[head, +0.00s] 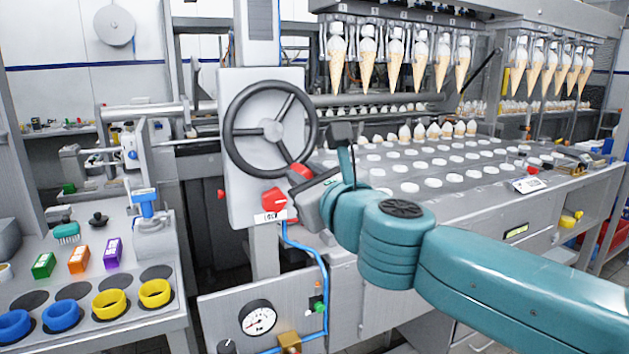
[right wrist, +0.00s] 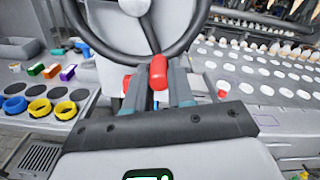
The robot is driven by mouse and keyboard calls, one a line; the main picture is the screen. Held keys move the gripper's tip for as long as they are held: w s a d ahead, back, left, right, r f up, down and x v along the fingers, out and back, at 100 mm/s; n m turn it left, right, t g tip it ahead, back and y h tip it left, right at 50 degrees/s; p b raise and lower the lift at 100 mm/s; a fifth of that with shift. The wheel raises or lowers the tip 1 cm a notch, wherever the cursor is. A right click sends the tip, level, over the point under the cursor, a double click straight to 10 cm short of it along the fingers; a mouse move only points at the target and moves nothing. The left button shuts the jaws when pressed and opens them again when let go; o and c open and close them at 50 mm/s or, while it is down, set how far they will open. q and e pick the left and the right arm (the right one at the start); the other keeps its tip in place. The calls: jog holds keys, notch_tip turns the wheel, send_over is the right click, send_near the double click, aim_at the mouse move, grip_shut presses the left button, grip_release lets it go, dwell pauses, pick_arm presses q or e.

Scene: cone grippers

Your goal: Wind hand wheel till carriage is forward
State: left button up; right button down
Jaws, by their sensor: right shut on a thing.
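The hand wheel (head: 271,129) is a dark ring with grey spokes on a light grey upright panel. Its red handle (head: 300,172) is at the lower right of the rim. My right gripper (head: 318,178) is shut on this handle; in the right wrist view the red handle (right wrist: 158,72) stands between the two fingers. The wheel rim (right wrist: 130,55) crosses the top of that view. An overhead bar (head: 400,12), seemingly the carriage, holds a row of ice cream cones (head: 394,60) point down over the bed's rear. My left gripper is not in view.
A red rotary knob (head: 273,197) sits on the panel just below the wheel. A perforated bed (head: 430,170) with round white holes extends right. A side table at left holds small boxes (head: 79,260) and yellow and blue rings (head: 110,303). A pressure gauge (head: 257,317) is low in front.

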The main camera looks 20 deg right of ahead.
jog(key=shift+a+f+m+b, duration=0.3)
jog(key=shift+a+m, duration=0.15)
jog(key=shift+m, duration=0.15)
jog(key=shift+r, duration=0.1)
jog(key=c, duration=1)
grip_release()
jog(key=shift+a, duration=0.1)
jog(key=shift+o, duration=0.2)
jog(key=shift+s, duration=0.1)
jog(key=s+p, duration=0.2)
jog(key=s, duration=1.4)
jog(key=shift+d, duration=0.3)
